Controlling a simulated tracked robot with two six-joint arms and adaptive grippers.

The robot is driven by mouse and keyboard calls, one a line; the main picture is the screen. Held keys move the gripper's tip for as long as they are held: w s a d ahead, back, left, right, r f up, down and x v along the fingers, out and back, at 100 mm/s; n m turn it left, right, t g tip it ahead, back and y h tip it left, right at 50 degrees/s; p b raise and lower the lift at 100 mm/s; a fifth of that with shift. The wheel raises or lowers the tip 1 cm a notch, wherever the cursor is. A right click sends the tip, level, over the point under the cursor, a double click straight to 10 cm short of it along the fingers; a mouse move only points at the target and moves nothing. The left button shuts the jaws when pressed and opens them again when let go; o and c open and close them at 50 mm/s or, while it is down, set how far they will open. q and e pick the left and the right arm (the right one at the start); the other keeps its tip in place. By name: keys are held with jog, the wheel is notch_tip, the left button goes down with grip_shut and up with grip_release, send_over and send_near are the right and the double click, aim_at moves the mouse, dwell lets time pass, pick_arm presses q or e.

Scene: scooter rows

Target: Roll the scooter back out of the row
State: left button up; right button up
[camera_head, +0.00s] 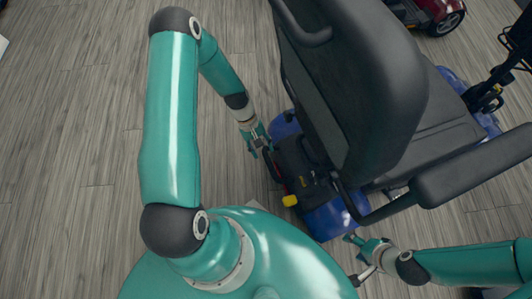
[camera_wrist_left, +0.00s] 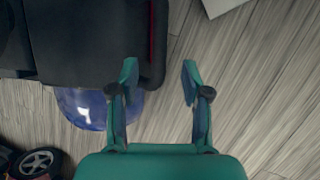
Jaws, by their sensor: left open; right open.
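The blue mobility scooter (camera_head: 325,218) stands close in front of me in the head view, its black seat (camera_head: 350,90) and armrests covering much of it. A yellow lever (camera_head: 290,201) shows at its near end. My left gripper (camera_head: 257,142) is open at the scooter's left side, beside its dark body. My right gripper (camera_head: 352,239) is open and empty by the near blue corner.
A red scooter (camera_head: 438,10) stands at the top right, with its wheel showing. A dark tiller (camera_head: 505,72) is at the right edge. The grey plank floor (camera_head: 75,150) to the left is clear. A wheel (camera_wrist_left: 38,162) shows low in the left wrist view.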

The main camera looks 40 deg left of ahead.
pick_arm(q)
jog(key=v, duration=0.5)
jog(key=shift+c, duration=0.4)
